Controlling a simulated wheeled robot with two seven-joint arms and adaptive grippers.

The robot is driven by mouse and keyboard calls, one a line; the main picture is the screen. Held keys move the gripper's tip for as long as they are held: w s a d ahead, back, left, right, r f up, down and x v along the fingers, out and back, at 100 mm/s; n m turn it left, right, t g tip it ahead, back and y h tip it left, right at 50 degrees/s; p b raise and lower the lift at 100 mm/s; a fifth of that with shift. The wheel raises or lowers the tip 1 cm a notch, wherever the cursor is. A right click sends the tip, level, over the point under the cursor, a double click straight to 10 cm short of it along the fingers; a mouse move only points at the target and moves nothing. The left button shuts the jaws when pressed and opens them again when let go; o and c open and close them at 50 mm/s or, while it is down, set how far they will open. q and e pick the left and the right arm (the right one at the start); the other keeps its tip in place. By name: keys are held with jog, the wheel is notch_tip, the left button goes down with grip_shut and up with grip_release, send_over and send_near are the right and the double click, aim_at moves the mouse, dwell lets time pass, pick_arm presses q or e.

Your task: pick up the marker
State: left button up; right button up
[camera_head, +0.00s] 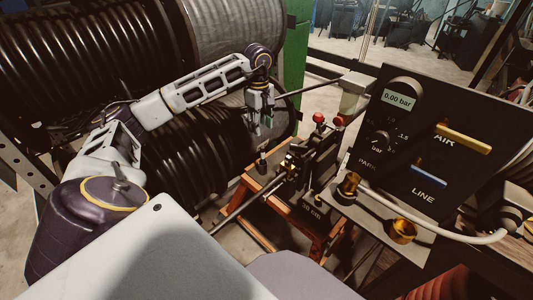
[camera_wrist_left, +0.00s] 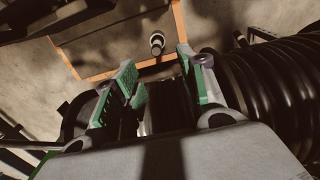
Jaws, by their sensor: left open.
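A small upright dark cylinder with a pale band, seemingly the marker (camera_wrist_left: 157,42), stands on the dark top of an orange-edged stand in the left wrist view. In the head view it is a small dark shape (camera_head: 262,161) near the stand's back left corner. My left gripper (camera_head: 258,127) hangs above it, pointing down. In the left wrist view its green-padded fingers (camera_wrist_left: 158,68) are spread and empty, with the cylinder beyond the gap between the tips. My right gripper is not in view.
A black gauge panel (camera_head: 432,150) stands further right, with brass fittings (camera_head: 402,231) in front. Large black hose coils (camera_head: 200,150) lie close behind and left.

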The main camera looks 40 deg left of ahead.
pick_arm(q)
jog(key=shift+a+r, duration=0.1)
jog(key=shift+a, duration=0.1)
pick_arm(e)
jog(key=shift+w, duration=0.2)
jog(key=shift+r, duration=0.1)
pick_arm(q)
notch_tip(320, 180, down, 8)
jog(key=shift+r+b, duration=0.1)
jog(key=shift+b, duration=0.55)
jog(key=shift+w+f, duration=0.1)
jog(key=shift+f, duration=0.3)
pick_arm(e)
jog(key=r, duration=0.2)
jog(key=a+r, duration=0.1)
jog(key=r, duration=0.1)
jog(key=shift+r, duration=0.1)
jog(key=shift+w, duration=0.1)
